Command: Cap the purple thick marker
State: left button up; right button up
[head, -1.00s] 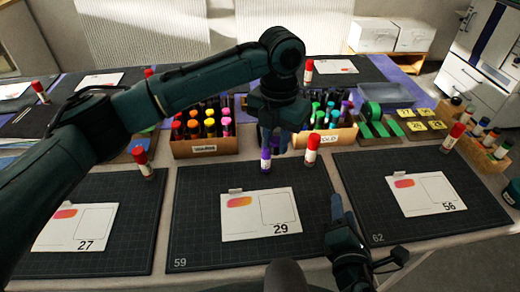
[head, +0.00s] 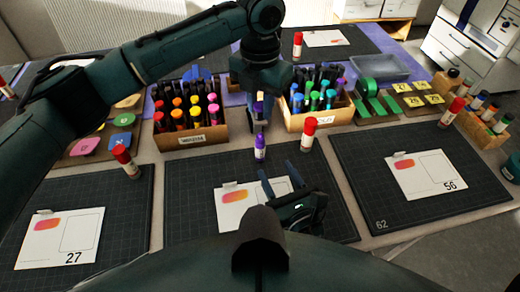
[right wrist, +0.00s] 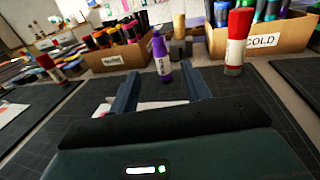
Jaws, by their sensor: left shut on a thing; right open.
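The purple thick marker (head: 260,150) stands upright near the back edge of the middle mat, with a white label band and a narrower purple top. It also shows in the right wrist view (right wrist: 161,60), beyond and between my finger tips. My left gripper (head: 260,112) is just behind and above it, shut on a small purple and pale piece that looks like the cap; the fingers hide part of it. My right gripper (head: 278,172) is open and empty, low over the middle mat, in front of the marker and not touching it. Its fingers frame the marker in the wrist view (right wrist: 158,80).
A red-capped marker (head: 308,134) stands right of the purple one, another (head: 126,162) to the left. A warm-colour marker box (head: 190,138) and a COLD box (head: 318,118) flank my left gripper. A white card (head: 230,208) lies under my right gripper.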

aim_at(262, 147)
jog(key=x, duration=1)
jog(key=shift+w+a+r, duration=0.1)
jog(key=shift+w+a, duration=0.05)
jog(key=shift+w, duration=0.1)
grip_shut()
